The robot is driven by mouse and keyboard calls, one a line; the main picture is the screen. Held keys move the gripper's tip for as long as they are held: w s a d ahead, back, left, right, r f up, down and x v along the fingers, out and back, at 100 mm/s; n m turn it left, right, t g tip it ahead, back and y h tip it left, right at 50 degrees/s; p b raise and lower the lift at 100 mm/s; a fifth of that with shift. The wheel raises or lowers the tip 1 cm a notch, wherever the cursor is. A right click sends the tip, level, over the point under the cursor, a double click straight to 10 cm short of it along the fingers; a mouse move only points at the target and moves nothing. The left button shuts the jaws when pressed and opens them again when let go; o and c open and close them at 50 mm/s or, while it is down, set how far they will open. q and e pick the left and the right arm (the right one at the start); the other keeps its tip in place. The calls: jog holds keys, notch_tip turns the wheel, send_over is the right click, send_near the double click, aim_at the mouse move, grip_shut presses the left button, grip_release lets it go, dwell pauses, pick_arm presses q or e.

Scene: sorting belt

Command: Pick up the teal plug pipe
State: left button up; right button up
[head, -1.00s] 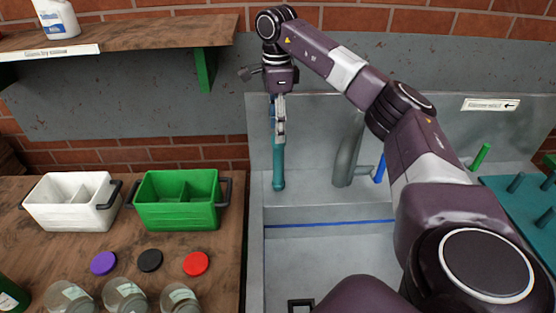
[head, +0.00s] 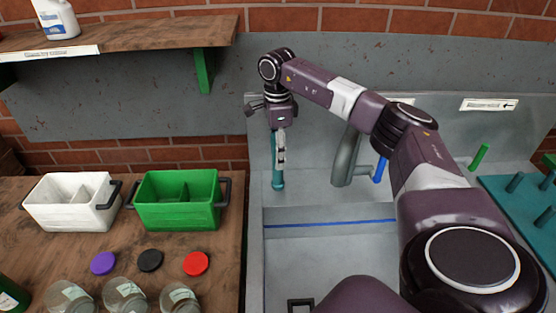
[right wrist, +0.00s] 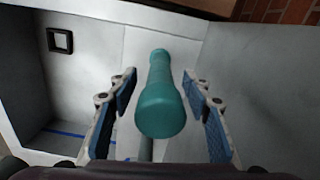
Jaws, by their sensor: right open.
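The teal plug pipe (head: 278,178) stands upright on the grey ledge at the left side of the sink in the head view. My right gripper (head: 280,158) has come down over it from above, with its fingers beside the pipe's upper part. In the right wrist view the teal plug pipe (right wrist: 161,100) lies between the two blue-padded fingers of my right gripper (right wrist: 163,105). There is a gap on both sides, so the gripper is open. My left gripper is not in view.
A grey tap (head: 346,160) and a blue pipe (head: 380,170) stand right of the gripper. A green pipe (head: 479,157) lies farther right, near a teal peg rack (head: 510,205). Green (head: 178,216) and white (head: 72,218) bins stand on the wooden table at left.

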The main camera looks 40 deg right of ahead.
jog(key=shift+f, duration=0.4)
jog(key=shift+c, duration=0.5)
grip_shut()
jog(key=shift+r, duration=0.1)
notch_tip(320, 180, up, 11)
jog(key=shift+w+r+b, duration=0.1)
jog(key=shift+b, duration=0.7)
notch_tip(320, 180, up, 9)
jog(key=p, duration=0.2)
jog(key=shift+p, duration=0.3)
